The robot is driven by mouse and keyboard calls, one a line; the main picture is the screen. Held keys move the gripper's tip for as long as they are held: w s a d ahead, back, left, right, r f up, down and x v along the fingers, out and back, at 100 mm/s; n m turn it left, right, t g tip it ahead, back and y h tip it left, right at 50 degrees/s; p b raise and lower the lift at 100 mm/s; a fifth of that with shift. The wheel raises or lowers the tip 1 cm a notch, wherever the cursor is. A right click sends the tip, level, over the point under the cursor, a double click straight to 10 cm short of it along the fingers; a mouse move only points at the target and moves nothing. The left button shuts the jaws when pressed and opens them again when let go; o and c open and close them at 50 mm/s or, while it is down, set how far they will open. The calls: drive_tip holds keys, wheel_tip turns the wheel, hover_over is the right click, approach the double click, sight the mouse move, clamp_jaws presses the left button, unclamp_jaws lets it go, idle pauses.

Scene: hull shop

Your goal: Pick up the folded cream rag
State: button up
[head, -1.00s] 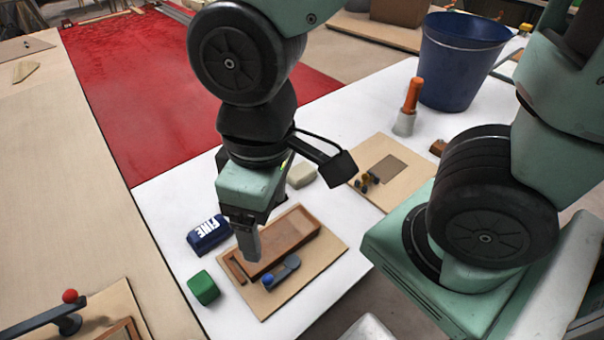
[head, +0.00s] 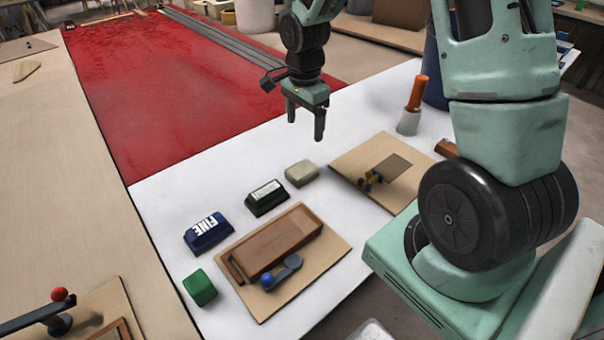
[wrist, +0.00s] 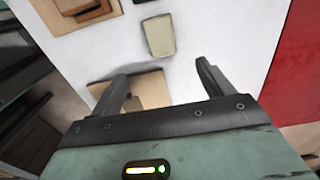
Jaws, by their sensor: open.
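The folded cream rag (head: 301,173) looks like a small, pale, rounded block. It lies on the white tabletop, behind and to the right of a black block. In the wrist view the rag (wrist: 159,35) lies beyond my fingertips, roughly in line with the gap between them. My gripper (head: 305,122) is open and empty, fingers pointing down. In the head view it hangs above the far part of the white table, farther back than the rag and apart from it. Both fingers (wrist: 162,78) show in the wrist view with nothing between them.
A black block (head: 266,197), a blue block marked FINE (head: 208,233) and a green block (head: 200,288) lie nearby. A brown wooden box (head: 275,240) sits on a board. Another board (head: 350,160) lies right of the rag.

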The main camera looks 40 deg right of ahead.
hover_over(302, 168)
wheel_tip(302, 168, down, 10)
drive_tip(key=shift+s+d+r, duration=0.15)
drive_tip(key=shift+f+p, duration=0.4)
drive_tip(key=shift+f, duration=2.5)
drive_tip(key=c, duration=1.1)
drive_tip(key=shift+r, duration=0.15)
drive_tip(key=shift+c, duration=0.2)
wheel_tip(302, 168, up, 10)
drive_tip(key=shift+f, duration=0.1)
